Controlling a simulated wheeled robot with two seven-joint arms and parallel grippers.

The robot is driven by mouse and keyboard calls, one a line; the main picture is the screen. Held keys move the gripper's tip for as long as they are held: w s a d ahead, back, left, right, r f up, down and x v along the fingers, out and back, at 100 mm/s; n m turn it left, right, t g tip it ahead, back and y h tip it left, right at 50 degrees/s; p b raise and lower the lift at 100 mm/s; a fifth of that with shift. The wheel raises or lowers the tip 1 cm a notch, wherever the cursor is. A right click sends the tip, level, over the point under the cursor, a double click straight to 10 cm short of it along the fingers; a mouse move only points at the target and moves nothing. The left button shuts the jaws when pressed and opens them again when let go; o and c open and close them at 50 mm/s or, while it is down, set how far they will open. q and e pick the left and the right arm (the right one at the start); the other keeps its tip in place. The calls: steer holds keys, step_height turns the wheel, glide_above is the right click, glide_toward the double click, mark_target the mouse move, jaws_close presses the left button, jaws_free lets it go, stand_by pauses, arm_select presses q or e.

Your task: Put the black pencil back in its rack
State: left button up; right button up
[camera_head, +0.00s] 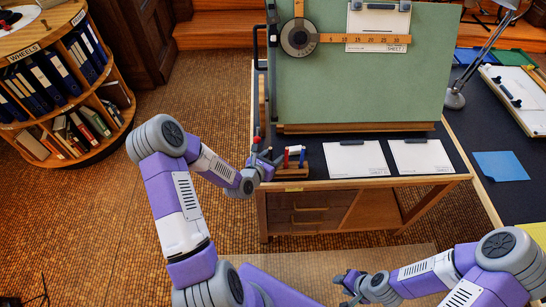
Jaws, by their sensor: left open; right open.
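A small wooden rack (291,173) stands at the front left corner of the dark desk top. Upright red and blue pieces show in it. I cannot make out the black pencil for certain; it is too small or hidden by my gripper. My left gripper (266,157) is open, just left of the rack and very close to it; whether they touch is unclear. A small red-tipped piece (256,139) shows just above this gripper. My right gripper (345,283) is open and low in front of the desk, far from the rack.
A green drawing board (365,75) with a wooden ruler stands behind the rack. Two white sheets (357,160) lie right of it. A side table at right holds a lamp (455,98) and a blue sheet (500,166). A round bookshelf (52,142) stands at left.

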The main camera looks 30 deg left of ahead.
arm_select(q)
steer(key=p+v, duration=0.1)
steer(key=v, duration=0.6)
steer(key=shift+s, duration=0.3)
stand_by(0.7)
steer(key=s+d+f+m+g+h, duration=0.2)
steer(key=d+f+m+g, duration=0.1)
steer(key=d+f+m, duration=0.3)
steer(key=s+d+f+m+g+h, duration=0.1)
steer(key=s+d+f+m+g, duration=0.2)
steer(key=d+m, duration=0.45)
steer(key=s+d+f+m+g, duration=0.3)
steer(key=s+m, duration=0.3)
steer(key=m, duration=0.3)
steer(key=s+d+f+m+g, duration=0.3)
steer(key=s+m, duration=0.3)
steer(key=m, duration=0.4)
steer(key=shift+d+f+g+h, duration=0.2)
steer(key=shift+d+g+h, duration=0.2)
steer(key=shift+g, duration=0.1)
